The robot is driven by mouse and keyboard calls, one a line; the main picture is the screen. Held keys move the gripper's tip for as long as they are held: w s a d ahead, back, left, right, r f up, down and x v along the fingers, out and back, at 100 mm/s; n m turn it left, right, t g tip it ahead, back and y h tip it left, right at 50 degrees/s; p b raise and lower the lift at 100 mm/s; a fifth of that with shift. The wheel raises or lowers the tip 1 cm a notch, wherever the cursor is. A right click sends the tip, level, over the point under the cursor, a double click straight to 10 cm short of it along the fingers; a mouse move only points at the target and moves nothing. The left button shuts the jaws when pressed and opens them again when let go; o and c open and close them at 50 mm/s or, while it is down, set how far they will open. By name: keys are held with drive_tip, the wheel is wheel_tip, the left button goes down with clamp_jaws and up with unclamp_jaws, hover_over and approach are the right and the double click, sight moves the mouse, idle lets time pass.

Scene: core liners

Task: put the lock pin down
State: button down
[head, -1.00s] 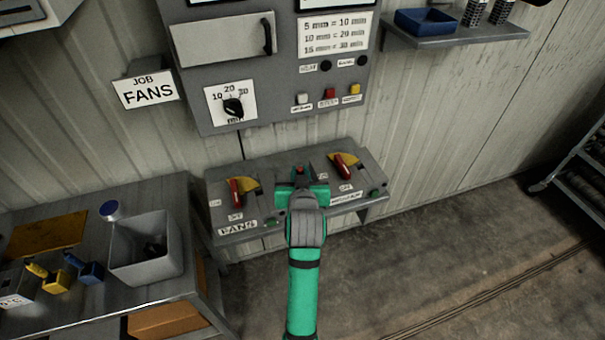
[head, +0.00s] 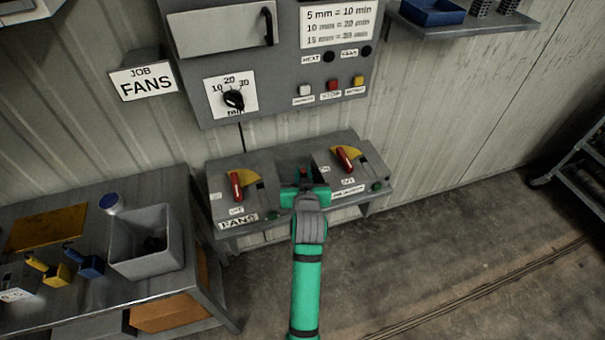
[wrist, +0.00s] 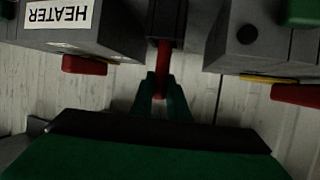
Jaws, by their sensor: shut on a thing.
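The lock pin is the small red piece (wrist: 163,62) between my green fingertips in the wrist view. It also shows in the head view (head: 303,176) at the tip of my gripper. My gripper (head: 305,187) is shut on it, between the two switch boxes on the grey bench. In the wrist view my gripper (wrist: 162,88) points at a dark grey part that surrounds the pin's far end. I cannot tell whether the pin touches that part or the bench.
The fans box (head: 233,194) with its red lever stands left of my gripper. The other switch box (head: 350,172) stands close on the right. A grey bin (head: 150,262) sits on the left table. Bench space between the boxes is narrow.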

drive_tip(key=shift+f, duration=0.15)
drive_tip(key=c, duration=1.7)
unclamp_jaws()
drive_tip(key=shift+w, duration=0.15)
drive_tip(key=shift+r, duration=0.2)
drive_tip(key=a+v, duration=0.1)
drive_tip(key=v, duration=1.1)
drive_tip(key=s+d+f, duration=0.2)
drive_tip(key=s+f, duration=0.9)
drive_tip(key=s, duration=0.5)
drive_tip(key=shift+m+t+h, duration=0.3)
drive_tip(key=shift+t+h, duration=0.1)
drive_tip(key=shift+t, duration=0.5)
drive_tip(key=v, duration=0.7)
drive_tip(key=a+f+v, duration=0.1)
drive_tip(key=v, duration=0.6)
drive_tip(key=a+f+v, duration=0.1)
drive_tip(key=v, duration=0.6)
drive_tip(key=shift+s+f, duration=0.2)
drive_tip(key=shift+s, duration=0.2)
